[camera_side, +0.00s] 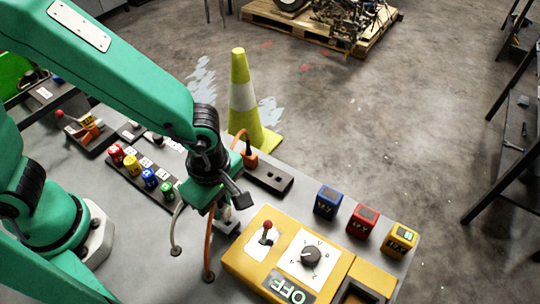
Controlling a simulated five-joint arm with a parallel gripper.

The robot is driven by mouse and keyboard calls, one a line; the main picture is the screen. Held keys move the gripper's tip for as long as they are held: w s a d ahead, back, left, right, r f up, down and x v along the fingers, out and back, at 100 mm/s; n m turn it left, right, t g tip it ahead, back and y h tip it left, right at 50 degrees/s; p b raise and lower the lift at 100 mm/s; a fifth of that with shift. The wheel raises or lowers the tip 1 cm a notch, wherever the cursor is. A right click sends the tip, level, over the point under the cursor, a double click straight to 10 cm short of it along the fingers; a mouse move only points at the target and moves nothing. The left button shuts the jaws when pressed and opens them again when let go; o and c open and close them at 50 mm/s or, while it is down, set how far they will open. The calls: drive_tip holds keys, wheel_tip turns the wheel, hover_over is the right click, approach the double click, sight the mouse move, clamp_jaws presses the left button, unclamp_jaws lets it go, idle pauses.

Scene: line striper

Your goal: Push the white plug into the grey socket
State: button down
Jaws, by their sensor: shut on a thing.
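My gripper (222,207) points down over the table, just left of the yellow control panel. It is shut on a small pale piece, which looks like the white plug (224,213); the jaws hide most of it. Below and right of it, a small greyish block (230,227) sits by the panel's upper left edge and may be the grey socket. I cannot tell whether plug and block touch.
The yellow panel (257,240) has a red-knobbed lever and a dial. Blue (327,201), red (362,221) and yellow (399,239) blocks stand along the right edge. A black two-hole block (268,178) lies behind the gripper. Coloured buttons (149,177) line the left. Two cables hang nearby.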

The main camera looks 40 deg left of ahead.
drive_tip(key=shift+f, duration=1.3)
idle(1.4)
drive_tip(key=c, duration=0.9)
unclamp_jaws()
drive_tip(key=shift+r, duration=0.1)
drive_tip(key=shift+r, duration=3.35)
